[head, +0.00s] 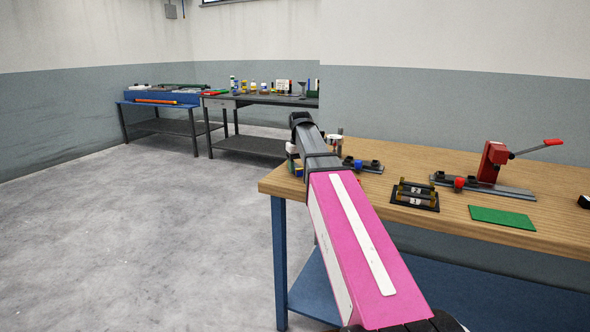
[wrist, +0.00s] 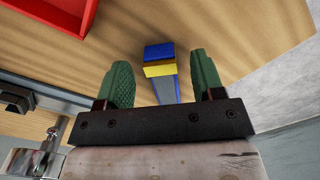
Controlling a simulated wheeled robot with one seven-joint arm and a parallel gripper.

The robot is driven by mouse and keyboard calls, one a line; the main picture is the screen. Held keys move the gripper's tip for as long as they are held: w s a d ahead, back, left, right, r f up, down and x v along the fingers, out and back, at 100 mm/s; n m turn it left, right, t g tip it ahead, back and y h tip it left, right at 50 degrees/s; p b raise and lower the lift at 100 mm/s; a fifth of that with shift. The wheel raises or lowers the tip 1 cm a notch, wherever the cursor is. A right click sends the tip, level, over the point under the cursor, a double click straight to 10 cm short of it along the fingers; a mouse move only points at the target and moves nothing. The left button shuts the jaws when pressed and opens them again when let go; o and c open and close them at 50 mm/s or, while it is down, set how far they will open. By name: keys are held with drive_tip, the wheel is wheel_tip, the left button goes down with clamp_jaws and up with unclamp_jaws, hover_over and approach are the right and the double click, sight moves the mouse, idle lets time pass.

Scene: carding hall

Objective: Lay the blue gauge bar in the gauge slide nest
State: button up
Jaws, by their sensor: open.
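In the wrist view my gripper (wrist: 163,80) is open, with two green ribbed fingers spread apart. Between them is a blue piece with a yellow band and a grey face (wrist: 165,88), apparently the blue gauge bar. It shows clear gaps to both fingers, and its lower end is hidden by my gripper. In the head view a small blue and yellow thing (head: 297,167) shows at the wooden table's left end, partly behind my arm. My gripper is not clearly seen there. I cannot tell for sure which fixture is the gauge slide nest.
The wooden table (head: 400,158) bears a rail with a blue knob (head: 362,165), a rail with a red knob (head: 480,187), a red clamp (head: 493,160), a black rack (head: 414,196) and a green mat (head: 502,217). A red tray (wrist: 62,12) shows in the wrist view.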

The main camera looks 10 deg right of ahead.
drive_tip(key=shift+f, duration=0.65)
drive_tip(key=c, duration=1.1)
clamp_jaws()
drive_tip(key=shift+r, duration=0.15)
